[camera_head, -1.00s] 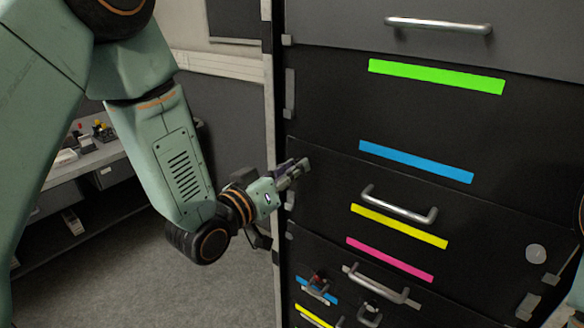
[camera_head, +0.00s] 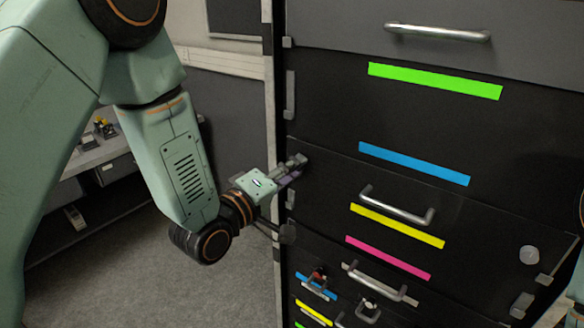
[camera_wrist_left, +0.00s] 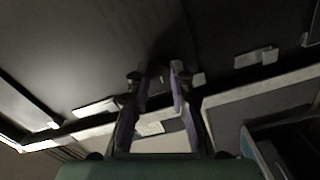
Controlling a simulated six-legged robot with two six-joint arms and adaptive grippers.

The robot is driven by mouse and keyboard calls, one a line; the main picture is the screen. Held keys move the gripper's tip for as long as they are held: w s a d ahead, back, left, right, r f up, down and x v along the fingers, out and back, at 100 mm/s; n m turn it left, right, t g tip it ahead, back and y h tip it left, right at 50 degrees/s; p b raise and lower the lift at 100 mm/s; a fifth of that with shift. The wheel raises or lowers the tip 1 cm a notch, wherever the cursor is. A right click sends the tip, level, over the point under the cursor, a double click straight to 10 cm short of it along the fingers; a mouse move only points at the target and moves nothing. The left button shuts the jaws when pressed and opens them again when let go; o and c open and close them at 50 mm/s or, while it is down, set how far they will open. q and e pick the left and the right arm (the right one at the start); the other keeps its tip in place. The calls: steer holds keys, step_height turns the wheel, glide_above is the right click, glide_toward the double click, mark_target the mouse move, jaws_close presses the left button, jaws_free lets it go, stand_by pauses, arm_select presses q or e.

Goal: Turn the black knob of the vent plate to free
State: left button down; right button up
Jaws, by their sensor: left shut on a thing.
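My left gripper (camera_head: 298,163) is at the left edge of the black cabinet front in the head view. In the left wrist view its two purple-padded fingers (camera_wrist_left: 157,72) are closed on a small dark knob (camera_wrist_left: 158,76) on the black panel. The knob is mostly hidden by the fingers, and its pointer or marking cannot be read. In the head view the gripper covers the knob. I cannot clearly make out the vent plate's outline against the dark panel. My right gripper is not in view.
The black cabinet front (camera_head: 330,110) carries metal handles (camera_head: 397,206) and coloured strips, including a blue strip (camera_head: 413,164). Small fittings with a red part (camera_head: 318,274) sit lower down. A workbench (camera_head: 95,160) stands behind on the left. Grey floor (camera_head: 110,270) is clear.

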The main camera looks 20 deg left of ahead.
arm_select(q)
steer(key=shift+n, duration=0.7)
steer(key=c, duration=1.2)
jaws_free()
steer(key=shift+o, duration=0.2)
steer(key=v, duration=0.7)
steer(key=shift+s, duration=0.2)
steer(key=shift+s+a, duration=0.1)
